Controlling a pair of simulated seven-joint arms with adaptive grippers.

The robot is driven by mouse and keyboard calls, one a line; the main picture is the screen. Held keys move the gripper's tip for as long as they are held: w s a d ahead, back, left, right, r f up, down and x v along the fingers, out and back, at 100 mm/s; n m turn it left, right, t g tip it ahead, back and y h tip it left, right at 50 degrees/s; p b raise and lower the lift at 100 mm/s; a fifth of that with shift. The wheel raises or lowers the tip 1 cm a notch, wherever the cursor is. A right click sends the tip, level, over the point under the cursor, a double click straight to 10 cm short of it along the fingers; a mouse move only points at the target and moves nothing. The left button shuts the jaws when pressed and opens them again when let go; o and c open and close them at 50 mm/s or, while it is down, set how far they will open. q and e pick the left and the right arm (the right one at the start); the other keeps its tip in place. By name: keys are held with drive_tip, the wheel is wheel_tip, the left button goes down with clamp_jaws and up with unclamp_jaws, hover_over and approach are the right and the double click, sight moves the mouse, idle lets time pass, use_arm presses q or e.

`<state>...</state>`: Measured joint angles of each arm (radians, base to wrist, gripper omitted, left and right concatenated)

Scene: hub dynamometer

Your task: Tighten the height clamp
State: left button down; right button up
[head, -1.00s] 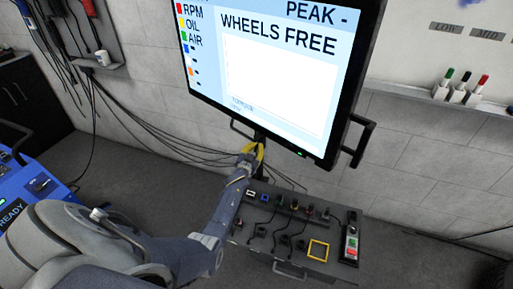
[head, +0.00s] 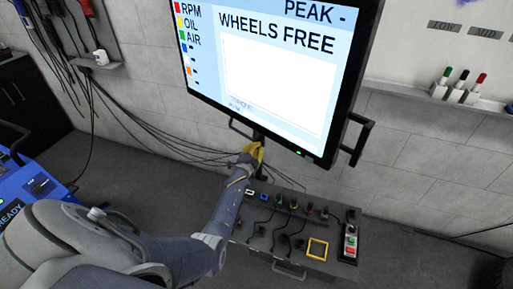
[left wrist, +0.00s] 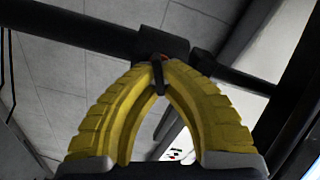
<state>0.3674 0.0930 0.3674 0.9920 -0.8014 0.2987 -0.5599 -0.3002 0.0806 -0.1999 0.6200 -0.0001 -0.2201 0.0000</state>
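The height clamp shows in the left wrist view as a black collar (left wrist: 165,43) on a dark post. A small dark lever (left wrist: 159,76) with a bit of red at its top hangs from it. The yellow fingers of my left gripper (left wrist: 160,68) come together at their tips around this lever, just below the collar. In the head view my left gripper (head: 256,152) is at the post under the big screen and hides the clamp there. My right gripper is in neither view.
The big screen (head: 270,80), reading WHEELS FREE, hangs just above my left gripper, with side handles (head: 357,140). Below stands a grey console (head: 290,255) with several plugs, cables, a yellow frame (head: 317,248) and a button box (head: 350,243). Cables run along the wall behind.

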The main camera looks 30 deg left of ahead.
use_arm(q)
drive_tip(key=m, duration=0.4)
drive_tip(key=shift+f+m, duration=0.15)
drive_tip(key=shift+m, duration=0.15)
idle(0.4)
drive_tip(key=c, duration=1.5)
unclamp_jaws()
drive_tip(key=shift+c, duration=0.2)
drive_tip(key=v, duration=1.2)
